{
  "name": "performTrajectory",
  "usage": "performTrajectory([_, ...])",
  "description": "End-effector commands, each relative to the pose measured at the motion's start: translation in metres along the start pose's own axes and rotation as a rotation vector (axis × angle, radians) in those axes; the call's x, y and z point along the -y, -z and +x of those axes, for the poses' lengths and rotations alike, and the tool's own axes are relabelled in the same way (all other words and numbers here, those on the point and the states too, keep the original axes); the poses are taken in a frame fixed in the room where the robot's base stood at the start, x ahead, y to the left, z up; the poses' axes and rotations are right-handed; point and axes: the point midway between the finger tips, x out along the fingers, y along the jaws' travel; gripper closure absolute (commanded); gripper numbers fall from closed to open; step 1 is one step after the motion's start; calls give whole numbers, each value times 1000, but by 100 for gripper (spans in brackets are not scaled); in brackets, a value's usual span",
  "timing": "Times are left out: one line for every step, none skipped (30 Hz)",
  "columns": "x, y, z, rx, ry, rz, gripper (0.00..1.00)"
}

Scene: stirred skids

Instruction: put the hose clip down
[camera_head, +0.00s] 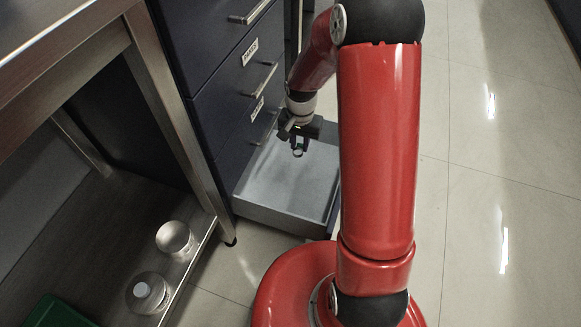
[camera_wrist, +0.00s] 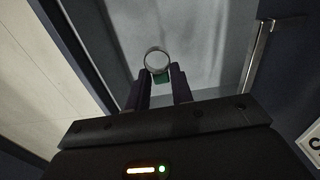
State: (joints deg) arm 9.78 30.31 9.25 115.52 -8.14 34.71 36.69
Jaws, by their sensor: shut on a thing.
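The hose clip (camera_wrist: 157,61) is a small round metal ring with a green part (camera_wrist: 161,77) at its base. My gripper (camera_wrist: 160,80) is shut on it, with the ring standing out past the fingertips in the wrist view. In the head view the clip (camera_head: 298,152) hangs below my gripper (camera_head: 300,143), over an open grey drawer (camera_head: 283,215). The clip appears to be above the drawer's floor, but its exact height is hard to tell. The visible part of the drawer looks empty; my arm hides its right side.
Closed dark drawers with bar handles and labels (camera_head: 250,51) rise above and behind the open one. Open floor (camera_head: 490,190) lies right.

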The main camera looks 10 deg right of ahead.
Motion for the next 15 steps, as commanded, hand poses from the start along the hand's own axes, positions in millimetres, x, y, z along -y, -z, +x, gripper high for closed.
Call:
performTrajectory([0,1,1,0,0,18,99])
performTrajectory([0,1,4,1,-1,26,99])
performTrajectory([-1,1,9,2,-1,32,99])
performTrajectory([-1,1,14,2,-2,35,99])
performTrajectory([-1,1,20,3,-2,36,98])
performTrajectory([-1,0,30,5,-3,37,98])
performTrajectory([-1,0,38,5,-2,37,98])
performTrajectory([-1,0,47,6,-3,36,98])
performTrajectory([-1,0,58,5,-3,34,98])
performTrajectory([-1,0,67,6,-3,35,98])
performTrajectory([-1,0,75,5,-2,35,98])
performTrajectory([-1,0,86,5,-3,34,98])
performTrajectory([-1,0,94,5,-2,33,98])
performTrajectory([-1,0,102,5,-3,34,98])
performTrajectory([-1,0,112,4,-2,35,98])
